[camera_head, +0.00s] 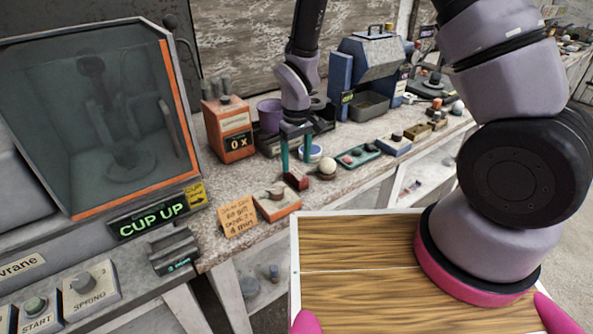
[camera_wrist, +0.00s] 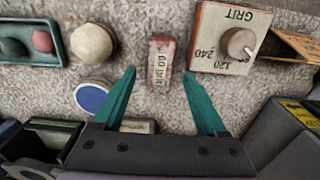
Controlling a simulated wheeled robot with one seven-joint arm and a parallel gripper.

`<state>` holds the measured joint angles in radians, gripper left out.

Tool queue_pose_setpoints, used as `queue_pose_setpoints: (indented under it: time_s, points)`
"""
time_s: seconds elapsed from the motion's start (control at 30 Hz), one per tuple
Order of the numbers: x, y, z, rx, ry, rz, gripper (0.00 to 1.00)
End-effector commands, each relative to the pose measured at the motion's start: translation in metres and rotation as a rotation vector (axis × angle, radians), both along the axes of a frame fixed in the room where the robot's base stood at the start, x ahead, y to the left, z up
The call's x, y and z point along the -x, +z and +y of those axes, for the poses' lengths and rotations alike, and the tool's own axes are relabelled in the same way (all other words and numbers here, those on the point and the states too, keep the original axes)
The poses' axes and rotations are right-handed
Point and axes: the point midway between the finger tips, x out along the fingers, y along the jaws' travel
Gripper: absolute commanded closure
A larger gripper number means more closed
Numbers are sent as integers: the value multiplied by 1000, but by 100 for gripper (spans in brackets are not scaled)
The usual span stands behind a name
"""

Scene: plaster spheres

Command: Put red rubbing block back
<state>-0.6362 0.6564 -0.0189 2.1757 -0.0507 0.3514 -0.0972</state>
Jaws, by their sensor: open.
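The red rubbing block (camera_head: 297,181), a small block labelled "60 grit" on its pale face in the wrist view (camera_wrist: 161,63), lies on the speckled worktop (camera_head: 335,190). It sits between the grit dial box (camera_head: 276,203) and a pale plaster sphere (camera_head: 327,167). My gripper (camera_head: 296,166) points down over the block with its teal fingers apart. In the wrist view the fingertips (camera_wrist: 159,72) are on either side of the block's near end, with clear space at both sides. Nothing is held. I cannot tell the exact height of the fingertips above the worktop.
An orange counter box (camera_head: 230,128) reading "0 x" stands left of my gripper, and a blue-rimmed disc (camera_head: 313,152) lies behind. A green tray (camera_head: 358,156) with small balls lies to the right. An orange note (camera_head: 238,214) stands near the dial box. A glazed machine (camera_head: 100,120) fills the left.

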Motion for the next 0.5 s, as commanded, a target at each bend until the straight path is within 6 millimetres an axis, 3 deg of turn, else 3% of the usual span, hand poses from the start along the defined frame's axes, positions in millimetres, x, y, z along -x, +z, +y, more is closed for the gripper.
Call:
queue_pose_setpoints:
  time_s: [0.1,0.23,0.5]
  points:
    - [-1,28,0,-3,1,-4,25]
    - [0,52,0,-2,1,-2,25]
    - [1,72,-1,1,1,1,25]
